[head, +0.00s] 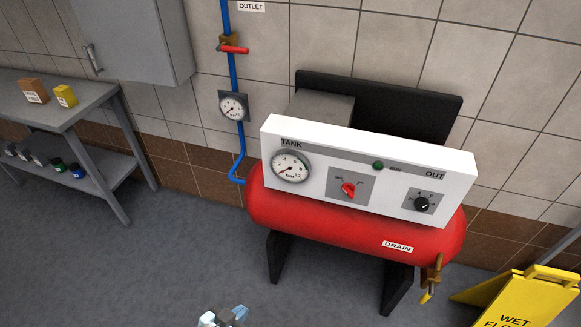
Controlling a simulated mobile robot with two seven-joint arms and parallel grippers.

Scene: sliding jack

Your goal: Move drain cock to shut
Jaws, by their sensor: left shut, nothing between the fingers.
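The drain cock (433,278) is a brass fitting at the lower right end of the red tank (330,224), just right of the white DRAIN label (398,246). Its yellow lever points downward and slightly left. My left gripper (222,316) shows only in part at the bottom edge, left of the middle. It is shut and empty, well left of the drain cock and apart from it. My right gripper is not in view.
A white panel (395,203) with a gauge, red switch and black knob sits above the tank. A yellow wet floor sign (528,302) stands close right of the cock. A grey shelf table (45,103) is at left. The floor before the tank is clear.

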